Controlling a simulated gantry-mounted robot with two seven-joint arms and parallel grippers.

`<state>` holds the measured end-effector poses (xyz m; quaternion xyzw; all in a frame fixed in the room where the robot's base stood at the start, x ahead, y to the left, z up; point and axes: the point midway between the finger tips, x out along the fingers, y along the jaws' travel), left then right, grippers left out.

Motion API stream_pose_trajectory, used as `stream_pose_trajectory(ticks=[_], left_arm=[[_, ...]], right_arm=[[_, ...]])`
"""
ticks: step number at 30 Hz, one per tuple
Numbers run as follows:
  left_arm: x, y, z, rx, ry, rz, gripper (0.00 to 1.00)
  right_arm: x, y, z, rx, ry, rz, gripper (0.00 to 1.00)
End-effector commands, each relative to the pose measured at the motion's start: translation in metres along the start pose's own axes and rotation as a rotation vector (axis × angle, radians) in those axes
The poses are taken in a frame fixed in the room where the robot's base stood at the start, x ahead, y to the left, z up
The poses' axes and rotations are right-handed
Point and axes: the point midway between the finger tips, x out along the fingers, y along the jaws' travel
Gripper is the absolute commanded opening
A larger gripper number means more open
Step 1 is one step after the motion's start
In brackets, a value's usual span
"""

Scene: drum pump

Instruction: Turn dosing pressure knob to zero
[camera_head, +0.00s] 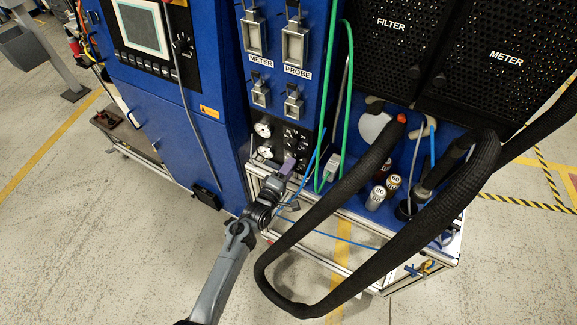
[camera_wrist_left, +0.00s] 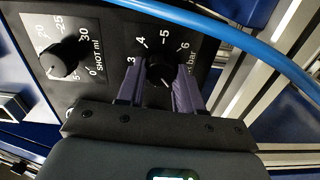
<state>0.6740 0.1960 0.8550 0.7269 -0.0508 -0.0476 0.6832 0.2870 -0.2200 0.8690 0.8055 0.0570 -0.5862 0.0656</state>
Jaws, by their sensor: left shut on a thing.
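The dosing pressure knob (camera_wrist_left: 160,72) is a black knob on a dark panel, ringed by white numbers, with 3 to 6 and "bar" readable in the left wrist view. My left gripper (camera_wrist_left: 160,90) has its two purple-grey fingers on either side of this knob and is shut on it. The fingers and palm cover the lower part of the scale, so the knob's exact setting cannot be read. In the head view my left gripper (camera_head: 287,168) is at the lower end of the black dial panel (camera_head: 297,139). My right gripper is not in view.
A second black knob (camera_wrist_left: 60,61) marked SHOT ml sits beside the held one. A blue hose (camera_wrist_left: 215,30) crosses just above the knobs. A thick black hose (camera_head: 310,220) loops to the right of my arm. Round gauges (camera_head: 264,129) sit left of the panel.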

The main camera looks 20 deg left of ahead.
Motion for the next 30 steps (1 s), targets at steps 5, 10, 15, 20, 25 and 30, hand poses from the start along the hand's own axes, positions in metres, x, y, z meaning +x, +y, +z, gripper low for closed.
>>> stream_pose_trajectory(ticks=[5, 10, 15, 20, 25, 30], left_arm=[[0.0001, 0.0005, -0.0001, -0.055, 0.0, 0.0, 0.05], [0.0001, -0.0003, 0.0002, -0.077, -0.001, -0.001, 0.05], [0.0001, -0.0006, 0.0001, -0.08, 0.0, -0.001, 0.05], [0.0001, -0.0006, 0.0, -0.079, 0.0, -0.001, 0.05], [0.0, -0.0006, -0.0001, -0.078, 0.0, -0.001, 0.54], [0.0, -0.0005, -0.0002, -0.078, 0.0, -0.001, 0.6]], right_arm=[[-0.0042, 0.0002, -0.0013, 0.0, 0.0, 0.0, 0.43], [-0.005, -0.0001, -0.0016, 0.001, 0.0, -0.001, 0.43], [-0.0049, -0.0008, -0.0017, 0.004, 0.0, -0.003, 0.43], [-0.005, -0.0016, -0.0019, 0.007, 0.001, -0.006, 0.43], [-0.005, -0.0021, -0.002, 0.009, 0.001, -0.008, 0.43], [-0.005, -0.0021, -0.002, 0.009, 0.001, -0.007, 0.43]])
